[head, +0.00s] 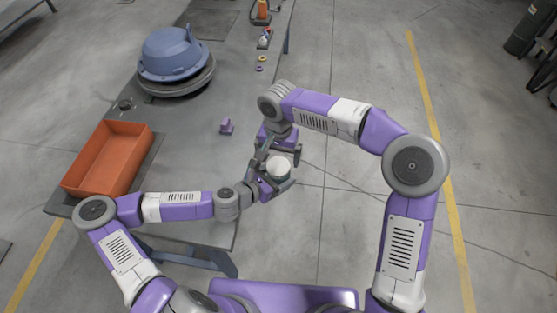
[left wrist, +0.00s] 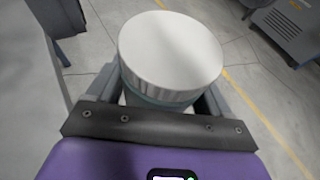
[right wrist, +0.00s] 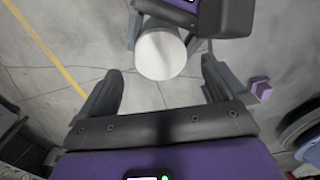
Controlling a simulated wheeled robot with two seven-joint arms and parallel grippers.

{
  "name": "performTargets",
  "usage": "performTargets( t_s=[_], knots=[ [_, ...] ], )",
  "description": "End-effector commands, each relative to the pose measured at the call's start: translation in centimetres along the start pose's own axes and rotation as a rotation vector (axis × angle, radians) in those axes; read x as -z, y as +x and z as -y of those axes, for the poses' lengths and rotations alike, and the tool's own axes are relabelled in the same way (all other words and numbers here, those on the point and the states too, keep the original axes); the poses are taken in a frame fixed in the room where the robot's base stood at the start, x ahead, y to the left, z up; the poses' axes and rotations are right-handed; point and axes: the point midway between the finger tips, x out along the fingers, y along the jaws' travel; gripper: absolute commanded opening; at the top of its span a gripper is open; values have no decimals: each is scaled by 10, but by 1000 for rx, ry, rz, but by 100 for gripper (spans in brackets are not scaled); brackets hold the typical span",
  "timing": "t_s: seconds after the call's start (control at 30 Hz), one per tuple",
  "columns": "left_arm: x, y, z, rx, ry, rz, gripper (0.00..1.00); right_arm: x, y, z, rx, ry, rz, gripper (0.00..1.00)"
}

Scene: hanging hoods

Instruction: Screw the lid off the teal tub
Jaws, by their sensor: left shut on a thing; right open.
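The teal tub with its round white lid (head: 279,167) is held in the air, past the table's right edge. In the left wrist view the white lid (left wrist: 170,50) sits on the tub, and a strip of the teal tub (left wrist: 152,101) shows below it. My left gripper (head: 276,184) is shut on the tub's body. My right gripper (head: 281,146) is open, on the far side of the tub. In the right wrist view the lid (right wrist: 160,55) appears beyond and between the open fingers, apparently not touching them. Most of the tub's body is hidden.
The grey table (head: 190,150) holds an orange bin (head: 92,178), a blue domed hood (head: 176,55) on a round grey base, and a small purple object (head: 226,126). Small items lie near its far right edge. Open floor (head: 340,220) is right of the table.

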Motion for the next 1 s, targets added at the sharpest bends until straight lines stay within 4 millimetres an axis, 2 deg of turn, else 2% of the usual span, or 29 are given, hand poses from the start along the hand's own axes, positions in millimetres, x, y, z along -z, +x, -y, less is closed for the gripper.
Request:
performTargets(
  t_s=[0.17, 0.33, 0.43, 0.57, 0.8, 1.0],
  knots=[
    [-1, 0, 0, 0, 2, 2, 0, 0, -15, 0, -1, 41, -2, 94],
    [-1, 0, 0, 1, 2, 2, 0, 0, -37, 0, -2, 228, -3, 94],
    [-1, 0, 0, 0, 2, 2, 0, -1, -41, 0, -2, 288, 1, 94],
    [-1, 0, 0, 0, 2, 2, 0, -1, -28, -1, -5, 296, 4, 94],
    [-1, 0, 0, 1, 1, 2, 0, -1, 10, 0, -3, 294, 5, 94],
    [-1, 0, 0, 1, 1, 2, 0, -1, 32, 0, -3, 294, 3, 94]
  ],
)
